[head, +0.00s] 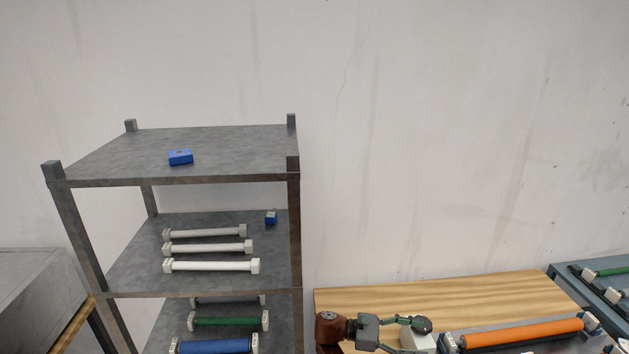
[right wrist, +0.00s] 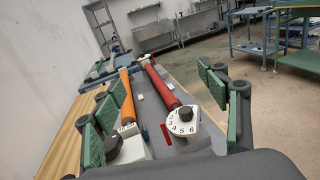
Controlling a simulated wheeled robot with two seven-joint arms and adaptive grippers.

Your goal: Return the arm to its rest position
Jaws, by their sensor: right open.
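My right gripper (head: 396,334) is at the bottom of the head view, pointing right over the wooden table, partly cut off by the picture's edge. In the right wrist view its green-padded fingers (right wrist: 165,88) stand wide apart with nothing held between them. A white block with a black knob (right wrist: 127,152) is close by the left finger. Beyond the fingers lie an orange roller (right wrist: 127,97) and a red roller (right wrist: 160,83), with a white numbered dial (right wrist: 182,122) at the red roller's near end. My left gripper is not in view.
A grey shelf rack (head: 230,140) at left holds several rollers and blue pieces (head: 180,157). The wooden table (head: 450,295) has a bare strip along the wall. Another green roller (head: 612,271) lies at far right. Above the table is free room.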

